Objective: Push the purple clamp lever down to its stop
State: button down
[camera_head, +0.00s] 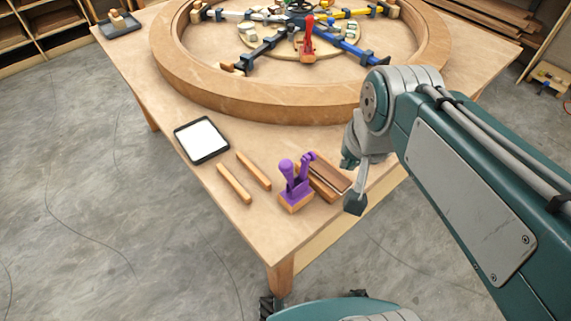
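The purple clamp (298,190) stands on a small wooden block (296,205) near the front corner of the table. Its lever (287,170) sticks up, with a rounded knob on top. A second purple part (307,159) rises just behind and to the right of it. My gripper (354,203) is to the right of the clamp, by the table's right edge, apart from the lever. Its fingers are small and partly hidden by my arm, so I cannot tell whether they are open or shut.
Brown wooden strips (329,176) lie right beside the clamp, between it and my gripper. Two wooden sticks (235,184) and a tablet (202,140) lie to the left. A large wooden ring (250,100) with coloured clamps, including a red one (308,45), fills the back.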

jog(key=w+a+m+g, duration=0.2)
jog(key=w+a+m, duration=0.2)
jog(key=w, duration=0.2)
jog(key=m+g, duration=0.2)
jog(key=m, duration=0.2)
send_over(288, 161)
jog(key=f, duration=0.3)
jog(key=shift+w+d+f, duration=0.3)
jog(key=shift+w+f, duration=0.05)
jog(key=shift+f, duration=0.05)
jog(key=f, duration=0.6)
jog(key=shift+s+a+f, duration=0.2)
jog(key=shift+s+a, duration=0.05)
jog(key=shift+s+f+g, duration=0.1)
jog(key=shift+f+g, duration=0.2)
